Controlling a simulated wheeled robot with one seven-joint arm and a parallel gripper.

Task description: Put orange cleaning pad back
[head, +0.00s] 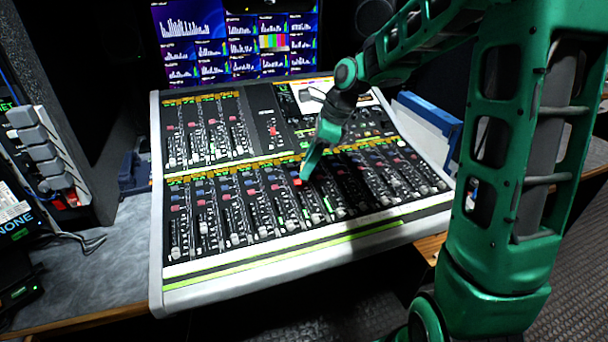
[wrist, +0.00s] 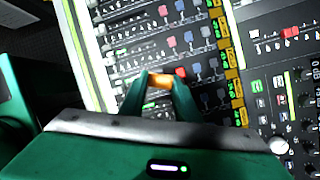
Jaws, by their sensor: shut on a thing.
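My gripper (head: 303,172) is over the middle of the mixing console (head: 158,240), with its fingertips pointing down. It is shut on a small orange pad. Whether the pad touches the console's surface, I cannot tell. The fingers hide part of the pad.
The console has rows of faders and coloured buttons. A screen (head: 190,45) with bar displays stands behind it. A blue bin (head: 425,112) is at the console's right, and another blue object (head: 133,172) is at its left. Bare grey desk (head: 105,265) lies to the left.

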